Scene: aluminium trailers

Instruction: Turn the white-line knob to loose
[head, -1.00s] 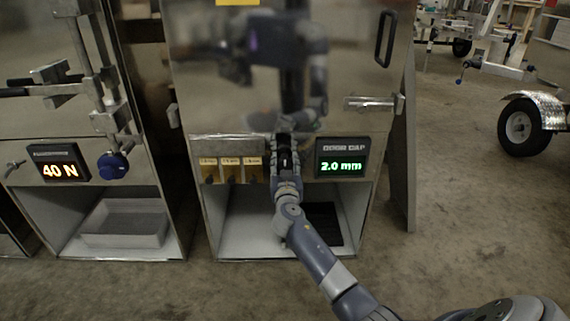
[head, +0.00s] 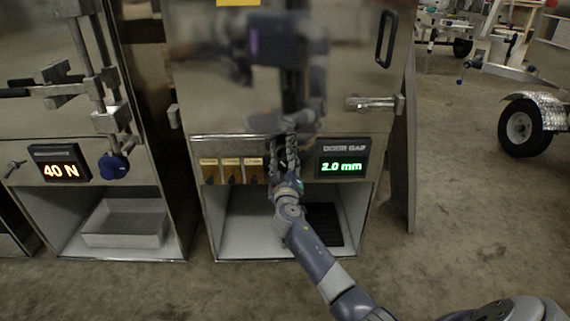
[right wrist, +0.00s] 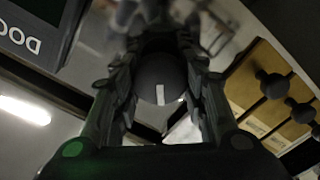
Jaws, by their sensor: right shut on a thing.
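The white-line knob (right wrist: 150,76) is a dark round knob in the right wrist view. Its white line (right wrist: 160,94) runs nearly upright in that picture. My right gripper (right wrist: 160,85) has one finger on each side of the knob and is shut on it. In the head view my right gripper (head: 284,150) is at the panel between the orange labels and the door gap display, and it hides the knob. My left gripper is not in view.
The door gap display (head: 342,165) reads 2.0 mm, just right of my gripper. Several orange plates (head: 231,171) with small dark knobs (right wrist: 273,84) sit close on the left. A second cabinet at left has a 40 N display (head: 60,170) and a blue knob (head: 113,166).

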